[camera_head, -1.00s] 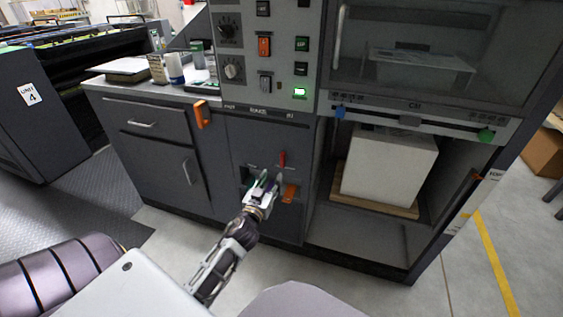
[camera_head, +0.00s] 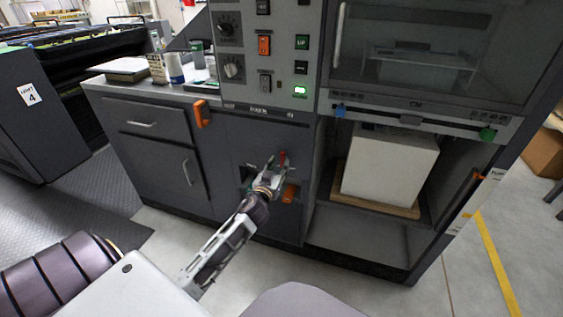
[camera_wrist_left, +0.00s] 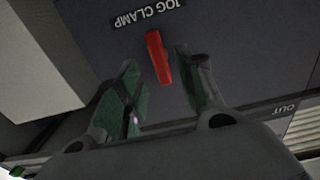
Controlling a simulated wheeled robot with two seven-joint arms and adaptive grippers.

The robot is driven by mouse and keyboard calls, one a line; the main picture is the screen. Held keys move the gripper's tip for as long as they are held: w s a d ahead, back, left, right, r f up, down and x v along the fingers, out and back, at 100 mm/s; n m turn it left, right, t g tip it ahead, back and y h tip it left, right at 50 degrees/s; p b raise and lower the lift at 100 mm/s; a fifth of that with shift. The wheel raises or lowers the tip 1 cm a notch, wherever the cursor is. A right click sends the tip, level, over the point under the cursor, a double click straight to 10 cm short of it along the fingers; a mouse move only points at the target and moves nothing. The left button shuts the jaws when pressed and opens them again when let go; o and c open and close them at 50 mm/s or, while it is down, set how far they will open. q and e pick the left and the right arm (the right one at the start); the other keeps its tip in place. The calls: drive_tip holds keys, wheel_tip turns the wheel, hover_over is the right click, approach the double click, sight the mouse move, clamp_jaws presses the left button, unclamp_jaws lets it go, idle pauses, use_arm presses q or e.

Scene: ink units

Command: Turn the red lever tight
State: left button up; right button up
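The red lever (camera_head: 282,157) is on the dark front panel of the machine. In the left wrist view the red lever (camera_wrist_left: 158,58) sits under a label reading "JOG CLAMP", upside down in the picture, and is slightly tilted. My left gripper (camera_head: 274,165) is at the panel, close to the lever. In the left wrist view my left gripper (camera_wrist_left: 165,78) has its fingers spread, with the lever between them and a gap on both sides. Contact with the lever does not show. My right gripper is not in view.
An orange handle (camera_head: 289,193) is just below my left gripper. Another orange handle (camera_head: 202,114) is on the cabinet's upper edge. A white block (camera_head: 389,165) stands on a wooden board in the open bay at right. Open floor lies in front.

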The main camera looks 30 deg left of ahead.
sight(282, 160)
use_arm(q)
drive_tip(key=shift+x, duration=1.9)
drive_tip(key=shift+a, duration=0.1)
clamp_jaws()
